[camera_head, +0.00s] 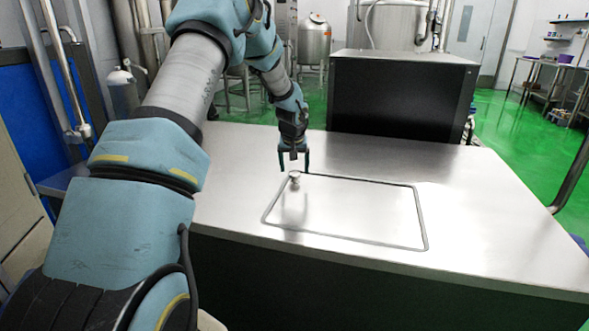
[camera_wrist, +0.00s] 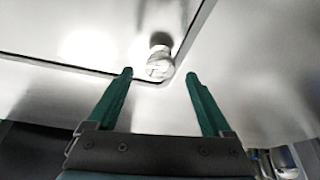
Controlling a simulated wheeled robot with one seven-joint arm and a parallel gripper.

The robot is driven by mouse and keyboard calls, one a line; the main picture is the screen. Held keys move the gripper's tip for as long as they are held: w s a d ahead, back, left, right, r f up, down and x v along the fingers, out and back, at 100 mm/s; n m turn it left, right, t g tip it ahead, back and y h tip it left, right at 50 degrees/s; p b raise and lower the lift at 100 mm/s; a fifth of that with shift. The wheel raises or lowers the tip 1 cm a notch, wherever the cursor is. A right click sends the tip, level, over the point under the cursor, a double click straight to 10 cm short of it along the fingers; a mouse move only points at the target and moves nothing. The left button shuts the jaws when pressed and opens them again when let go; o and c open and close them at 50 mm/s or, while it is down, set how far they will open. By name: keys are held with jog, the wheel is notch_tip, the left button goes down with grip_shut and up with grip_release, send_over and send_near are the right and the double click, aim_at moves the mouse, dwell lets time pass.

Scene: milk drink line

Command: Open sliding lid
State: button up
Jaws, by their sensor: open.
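The sliding lid (camera_head: 350,212) is a flat metal panel outlined by a dark seam in the steel counter top. It lies flush and looks closed. A small round metal knob (camera_head: 295,177) stands on the lid near its far left corner. The knob also shows in the wrist view (camera_wrist: 160,64), at the lid's corner. My gripper (camera_head: 293,168) points down above the knob, with its fingers apart. In the wrist view my two green fingers (camera_wrist: 160,73) appear on either side of the knob, with nothing held. Whether the fingertips reach the knob's height is unclear.
The steel counter (camera_head: 490,215) is bare around the lid. A large dark box with a metal top (camera_head: 400,97) stands beyond the counter's far edge. A steel tank (camera_head: 314,42) is in the background on the green floor (camera_head: 510,140).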

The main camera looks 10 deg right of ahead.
jog(key=shift+w+d+f, duration=0.1)
jog(key=shift+w+f, duration=0.15)
jog(key=shift+f, duration=0.45)
jog(key=shift+c, duration=0.2)
grip_shut()
dwell(0.4)
